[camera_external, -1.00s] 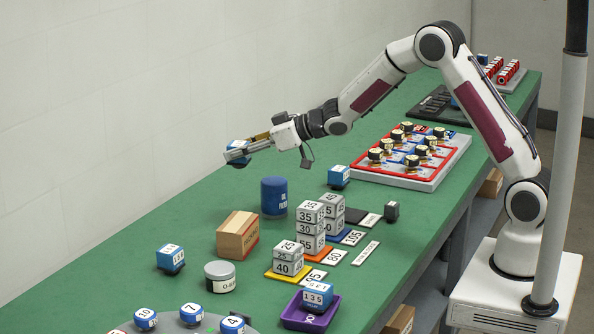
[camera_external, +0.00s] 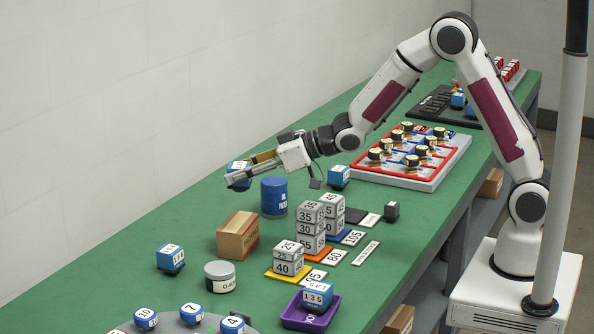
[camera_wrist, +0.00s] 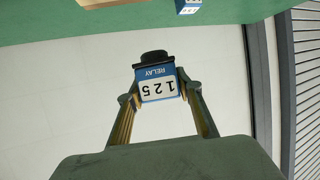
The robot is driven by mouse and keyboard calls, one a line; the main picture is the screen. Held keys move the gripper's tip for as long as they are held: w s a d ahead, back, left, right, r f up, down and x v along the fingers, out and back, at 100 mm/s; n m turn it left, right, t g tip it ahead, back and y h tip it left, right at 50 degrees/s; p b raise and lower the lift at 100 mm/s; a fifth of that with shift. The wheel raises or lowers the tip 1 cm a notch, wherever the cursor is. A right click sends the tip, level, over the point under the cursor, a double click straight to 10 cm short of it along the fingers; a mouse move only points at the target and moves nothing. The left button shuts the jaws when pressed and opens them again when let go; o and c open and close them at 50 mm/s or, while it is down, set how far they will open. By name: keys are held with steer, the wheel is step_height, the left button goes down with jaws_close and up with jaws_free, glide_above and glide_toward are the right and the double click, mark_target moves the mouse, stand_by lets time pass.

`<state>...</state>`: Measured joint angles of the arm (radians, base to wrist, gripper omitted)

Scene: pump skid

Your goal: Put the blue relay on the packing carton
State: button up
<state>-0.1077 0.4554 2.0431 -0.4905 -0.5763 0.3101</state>
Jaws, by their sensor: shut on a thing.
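My gripper (camera_external: 246,174) is shut on a blue relay (camera_wrist: 156,85). In the wrist view the relay sits between my two fingertips, with a white label reading 125, the word RELAY and a black base. In the external view the held relay (camera_external: 237,168) is partly hidden by my fingers and is in the air above the far-left part of the bench. The packing carton (camera_external: 236,236), a small brown box, stands on the green bench, below my gripper in the picture. A brown edge, likely the carton (camera_wrist: 105,3), shows at the top of the wrist view.
A blue cylinder (camera_external: 274,198) stands right of the carton. Grey numbered blocks (camera_external: 310,228) are stacked further right. Other blue relays stand on the bench (camera_external: 170,258), near the tray (camera_external: 338,176) and on a purple tray (camera_external: 290,318). A grey-lidded jar (camera_external: 219,275) stands in front of the carton.

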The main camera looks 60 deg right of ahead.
glide_above(242, 230)
steer(key=shift+w+d+f, duration=0.1)
steer(key=shift+f, duration=3.05)
steer(key=shift+f, duration=1.85)
steer(key=shift+f, duration=0.1)
steer(key=o, duration=1.2)
steer(key=shift+v, duration=6.05)
